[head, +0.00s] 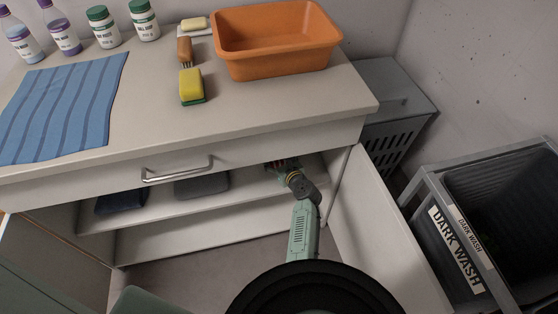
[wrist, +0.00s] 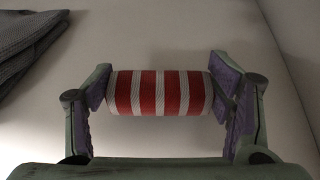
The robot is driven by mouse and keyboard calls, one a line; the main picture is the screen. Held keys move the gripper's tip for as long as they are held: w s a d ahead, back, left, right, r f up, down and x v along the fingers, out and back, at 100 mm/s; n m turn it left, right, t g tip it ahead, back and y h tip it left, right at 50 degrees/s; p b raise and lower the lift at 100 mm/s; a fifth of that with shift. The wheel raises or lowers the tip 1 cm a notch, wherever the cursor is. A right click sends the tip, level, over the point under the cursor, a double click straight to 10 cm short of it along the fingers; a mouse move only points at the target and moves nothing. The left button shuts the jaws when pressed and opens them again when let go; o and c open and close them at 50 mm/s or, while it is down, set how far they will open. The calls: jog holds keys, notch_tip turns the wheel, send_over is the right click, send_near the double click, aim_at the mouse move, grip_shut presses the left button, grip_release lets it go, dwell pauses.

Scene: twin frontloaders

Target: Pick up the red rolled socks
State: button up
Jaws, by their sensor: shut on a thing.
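The red rolled socks (wrist: 158,92), banded in red and white, lie crosswise between the two purple-padded fingers of my gripper in the wrist view. My gripper (head: 282,166) is shut on them, with one finger at each end of the roll. In the head view, my gripper is inside the open cabinet at its right end, under the counter. There the socks are mostly hidden, with only a bit of red showing. I cannot tell whether the roll touches the shelf.
Folded grey cloth (head: 202,185) and dark blue cloth (head: 121,201) lie on the shelf (head: 158,214) to the left. The drawer front (head: 110,181) hangs above my arm. An open cabinet door (head: 378,235) stands close right. A dark wash bin (head: 452,252) is farther right.

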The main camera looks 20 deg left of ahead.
jog(key=r, duration=0.3)
jog(key=r+p, duration=0.1)
jog(key=r, duration=0.2)
jog(key=shift+s+a+r, duration=0.15)
jog(key=shift+a+r, duration=0.05)
jog(key=shift+r, duration=0.15)
jog(key=s+a, duration=0.3)
jog(key=a, duration=0.2)
jog(key=s+a, duration=0.4)
jog(key=a, duration=0.1)
jog(key=s+a+p, duration=0.1)
jog(key=s+a, duration=0.2)
jog(key=a, duration=0.3)
jog(key=shift+s+f, duration=0.2)
jog(key=shift+s, duration=0.2)
